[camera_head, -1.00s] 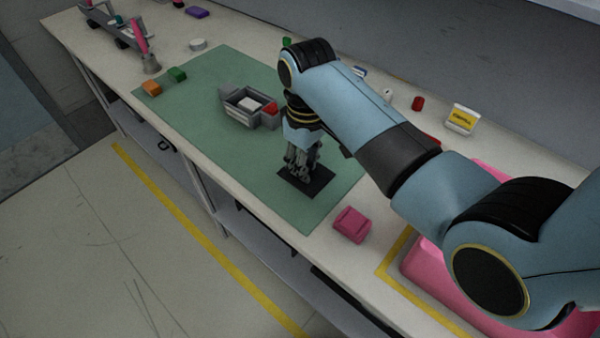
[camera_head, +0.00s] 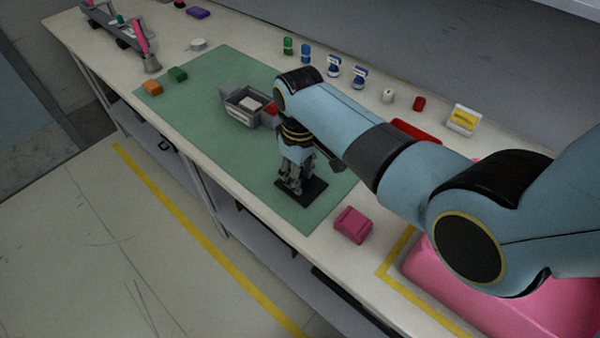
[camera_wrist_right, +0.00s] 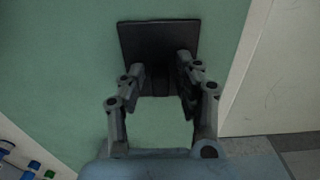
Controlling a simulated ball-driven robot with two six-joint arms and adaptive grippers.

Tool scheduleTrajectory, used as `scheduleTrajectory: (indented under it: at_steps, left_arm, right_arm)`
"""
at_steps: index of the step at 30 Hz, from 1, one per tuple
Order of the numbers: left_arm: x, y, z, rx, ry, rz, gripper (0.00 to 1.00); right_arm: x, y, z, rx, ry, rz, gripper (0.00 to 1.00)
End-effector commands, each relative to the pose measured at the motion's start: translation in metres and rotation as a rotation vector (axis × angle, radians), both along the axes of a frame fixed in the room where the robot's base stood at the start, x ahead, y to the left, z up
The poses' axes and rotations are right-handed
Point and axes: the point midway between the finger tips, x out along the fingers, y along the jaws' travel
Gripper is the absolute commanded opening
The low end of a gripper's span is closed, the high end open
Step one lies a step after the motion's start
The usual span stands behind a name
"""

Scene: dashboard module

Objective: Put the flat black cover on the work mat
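The flat black cover (camera_head: 316,190) lies level over the near right part of the green work mat (camera_head: 215,137) and looks to rest on it. In the right wrist view the cover (camera_wrist_right: 158,38) is a dark square with green mat around it. My right gripper (camera_head: 291,190) points down at the cover's left part. In the right wrist view my right gripper (camera_wrist_right: 160,66) has its two fingers apart, at the cover's near edge, with bare mat showing between them. Whether the fingertips touch the cover cannot be told. My left gripper is out of view.
A grey open box (camera_head: 243,108) stands on the mat behind my gripper. A pink block (camera_head: 352,225) sits just right of the mat. Small coloured parts line the bench's back, with a yellow-labelled holder (camera_head: 464,119). A pink bin (camera_head: 490,300) is at lower right.

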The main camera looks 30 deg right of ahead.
Motion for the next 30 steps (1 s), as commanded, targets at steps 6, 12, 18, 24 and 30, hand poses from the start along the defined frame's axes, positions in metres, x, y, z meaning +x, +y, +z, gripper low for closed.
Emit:
scheduleTrajectory:
  at_steps: [6, 12, 18, 24, 30]
  left_arm:
    - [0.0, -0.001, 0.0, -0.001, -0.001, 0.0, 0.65]
    - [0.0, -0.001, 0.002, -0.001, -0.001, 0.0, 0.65]
    - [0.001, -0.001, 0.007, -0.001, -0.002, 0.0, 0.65]
    - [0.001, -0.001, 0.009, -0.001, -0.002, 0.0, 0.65]
    - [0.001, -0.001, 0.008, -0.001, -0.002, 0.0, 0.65]
  right_arm:
    - [0.0, 0.0, 0.0, 0.0, 0.0, 0.0, 0.43]
    - [0.001, 0.0, 0.008, 0.0, -0.003, 0.0, 0.43]
    - [0.002, 0.0, 0.045, 0.0, -0.006, 0.0, 0.43]
    - [0.001, 0.0, 0.089, -0.001, -0.003, 0.0, 0.43]
    - [0.001, 0.0, 0.117, -0.001, -0.001, 0.0, 0.43]
